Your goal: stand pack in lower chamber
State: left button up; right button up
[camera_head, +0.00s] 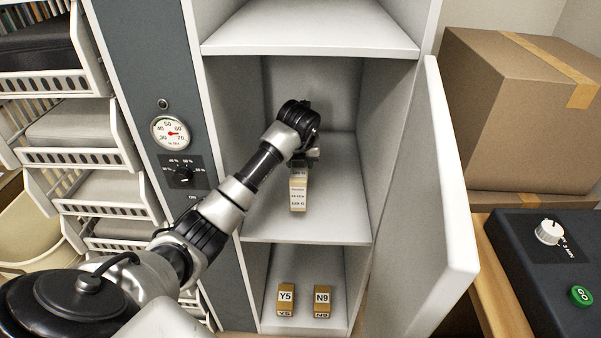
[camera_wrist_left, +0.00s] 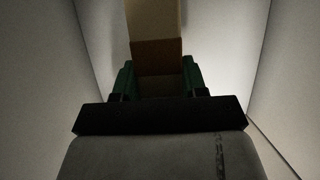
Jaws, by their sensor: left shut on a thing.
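My left gripper (camera_head: 305,157) reaches into the middle chamber of the open cabinet. It is shut on a tan pack (camera_head: 298,195) with a white printed label, held upright below the fingers. The label text is too small to read surely. I cannot tell whether the pack's bottom touches the middle shelf (camera_head: 335,205). In the left wrist view the pack (camera_wrist_left: 157,48) sits between the green fingers (camera_wrist_left: 158,80). In the lower chamber (camera_head: 335,262), a pack marked Y5 (camera_head: 286,297) and a pack marked N9 (camera_head: 322,298) stand side by side, apart. My right gripper is out of view.
The cabinet door (camera_head: 425,200) stands open on the right. A dial gauge (camera_head: 171,132) and a knob (camera_head: 183,174) are on the grey panel at left. White basket racks (camera_head: 95,160) stand further left. A cardboard box (camera_head: 515,110) and a black control box (camera_head: 535,270) are at right.

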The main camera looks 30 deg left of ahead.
pick_arm(q)
notch_tip(320, 180, down, 4)
jog(key=shift+r, duration=0.1)
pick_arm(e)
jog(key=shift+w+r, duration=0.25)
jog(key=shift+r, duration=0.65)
pick_arm(q)
jog(key=o, duration=1.1)
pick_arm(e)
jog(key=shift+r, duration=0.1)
pick_arm(q)
jog(key=shift+o, duration=0.2)
jog(key=shift+d+r, duration=0.1)
jog(key=shift+r, duration=0.1)
jog(key=p+v, duration=0.1)
jog(key=v, duration=1)
jog(key=shift+s+r, duration=0.15)
jog(key=shift+r, duration=0.2)
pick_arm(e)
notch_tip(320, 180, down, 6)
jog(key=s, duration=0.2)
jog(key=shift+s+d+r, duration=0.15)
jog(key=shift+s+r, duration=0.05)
